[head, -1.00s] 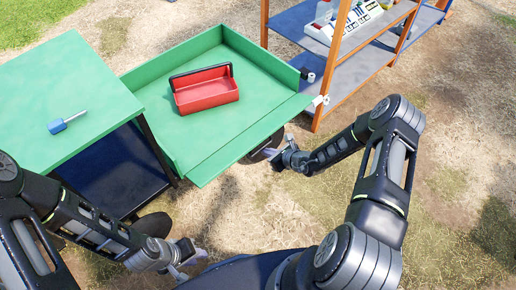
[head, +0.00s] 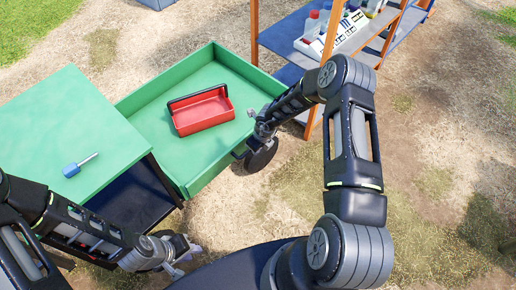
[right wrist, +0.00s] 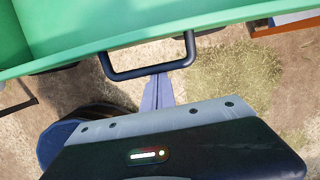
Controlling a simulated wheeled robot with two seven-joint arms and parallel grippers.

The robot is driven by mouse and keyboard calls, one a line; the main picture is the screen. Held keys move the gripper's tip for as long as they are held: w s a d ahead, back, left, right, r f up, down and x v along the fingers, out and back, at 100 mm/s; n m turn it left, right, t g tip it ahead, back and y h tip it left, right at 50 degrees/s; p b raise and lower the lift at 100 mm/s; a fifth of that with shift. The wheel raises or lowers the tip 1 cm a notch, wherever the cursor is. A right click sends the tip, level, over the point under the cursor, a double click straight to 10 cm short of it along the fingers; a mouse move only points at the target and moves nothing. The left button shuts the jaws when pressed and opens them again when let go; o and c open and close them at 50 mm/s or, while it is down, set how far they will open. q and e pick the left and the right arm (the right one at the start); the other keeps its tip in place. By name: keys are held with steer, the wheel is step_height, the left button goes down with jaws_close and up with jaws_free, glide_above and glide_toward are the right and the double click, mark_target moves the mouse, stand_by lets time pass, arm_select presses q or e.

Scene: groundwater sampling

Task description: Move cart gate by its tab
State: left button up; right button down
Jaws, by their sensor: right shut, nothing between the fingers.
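The cart's green tray (head: 150,108) has its gate (head: 207,172) on the near right side, standing up as a low wall. In the right wrist view the green gate (right wrist: 200,25) crosses the top, with a dark U-shaped handle (right wrist: 150,71) at its edge. I see no separate tab clearly. My right gripper (head: 262,128) is at the gate's right end; its fingers (right wrist: 157,90) are shut and empty, their tips right by the handle bar. Contact cannot be told. My left gripper (head: 183,257) is low at the front left, open and empty, apart from the cart.
A red toolbox (head: 203,112) sits in the tray. A blue-handled screwdriver (head: 78,166) lies on the green cart top (head: 60,125). An orange-framed shelf (head: 312,118) with bottles and instruments stands behind my right arm. The ground at right is open.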

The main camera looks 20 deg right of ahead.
arm_select(q)
steer(key=shift+w+r+p, duration=0.2)
steer(key=shift+r+p, duration=0.15)
steer(key=shift+r, duration=0.15)
arm_select(e)
steer(key=shift+w+a+r, duration=0.2)
steer(key=shift+w+r, duration=0.2)
steer(key=shift+w, duration=0.15)
steer(key=shift+w+a+r, duration=0.2)
steer(key=shift+w+r, duration=0.2)
steer(key=shift+w, duration=0.15)
steer(key=shift+r, duration=0.1)
steer(key=s+d+f, duration=0.1)
steer(key=s+d, duration=0.1)
steer(key=s, duration=0.2)
arm_select(q)
steer(key=shift+s+d+r+p, duration=0.1)
steer(key=shift+s+r+p, duration=0.5)
steer(key=shift+s, duration=0.1)
arm_select(e)
steer(key=w+v, duration=0.1)
steer(key=v, duration=0.8)
steer(key=shift+w+a+r, duration=0.15)
steer(key=shift+w+a, duration=0.5)
